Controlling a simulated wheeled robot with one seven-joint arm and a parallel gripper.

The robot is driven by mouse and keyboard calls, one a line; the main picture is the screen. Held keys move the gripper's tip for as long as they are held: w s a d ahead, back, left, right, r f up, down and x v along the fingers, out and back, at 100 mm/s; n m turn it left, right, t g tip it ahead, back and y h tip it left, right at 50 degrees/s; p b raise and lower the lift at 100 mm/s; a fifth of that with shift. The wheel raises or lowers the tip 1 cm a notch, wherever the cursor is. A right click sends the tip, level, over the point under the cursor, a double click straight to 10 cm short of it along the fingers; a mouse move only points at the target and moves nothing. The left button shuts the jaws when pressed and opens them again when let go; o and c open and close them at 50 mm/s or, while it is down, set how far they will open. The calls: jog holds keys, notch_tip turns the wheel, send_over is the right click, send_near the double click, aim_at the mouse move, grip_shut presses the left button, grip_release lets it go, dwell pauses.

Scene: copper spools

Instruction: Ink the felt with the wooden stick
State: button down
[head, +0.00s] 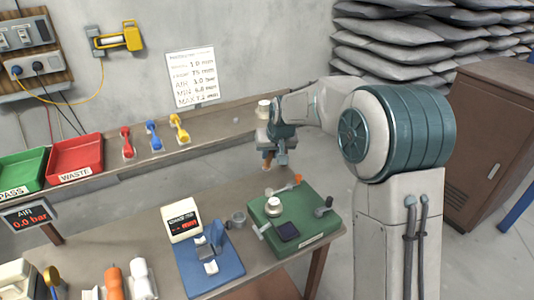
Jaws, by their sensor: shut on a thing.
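My gripper (272,158) is above and behind the green board (313,217), pointing down. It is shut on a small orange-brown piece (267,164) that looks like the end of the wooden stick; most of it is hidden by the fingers. The piece is in the air, apart from the board. A dark square pad (288,231), which looks like the felt, lies at the front of the board. A round white-topped pot (273,206) stands on the board behind and left of the pad.
An orange-ended tool (297,179) and a dark-headed one (325,205) sit on the board. A small grey cup (238,219) and a blue fixture (208,265) stand left of it. A shelf (220,128) with a red WASTE bin (75,158) runs behind.

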jog(key=shift+w+f, duration=0.25)
jog(key=shift+w, duration=0.05)
jog(key=shift+s+f+b, duration=0.25)
jog(key=shift+f+b, duration=0.15)
jog(key=shift+f, duration=0.05)
jog(key=shift+f+b, duration=1.65)
jog(key=shift+f, duration=1.5)
jog(key=s+d, duration=0.1)
jog(key=s+d+p, duration=0.1)
jog(key=s, duration=0.1)
jog(key=shift+s+d+f, duration=0.1)
jog(key=shift+s+f, duration=0.05)
jog(key=shift+f, duration=0.4)
jog(key=w+r, duration=0.1)
jog(key=w+a+r+p, duration=0.1)
jog(key=r, duration=0.1)
jog(key=w+a+r+p, duration=0.1)
jog(key=r, duration=0.1)
jog(key=shift+w+r, duration=0.25)
jog(key=shift+w, duration=0.05)
jog(key=shift+r+p, duration=0.75)
jog(key=shift+r, duration=0.9)
jog(key=shift+s+f, duration=0.1)
jog(key=shift+f, duration=0.15)
notch_tip(320, 180, down, 6)
jog(key=b, duration=0.7)
jog(key=shift+s+t+b, duration=0.2)
jog(key=shift+t+b, duration=0.1)
jog(key=shift+b, duration=0.05)
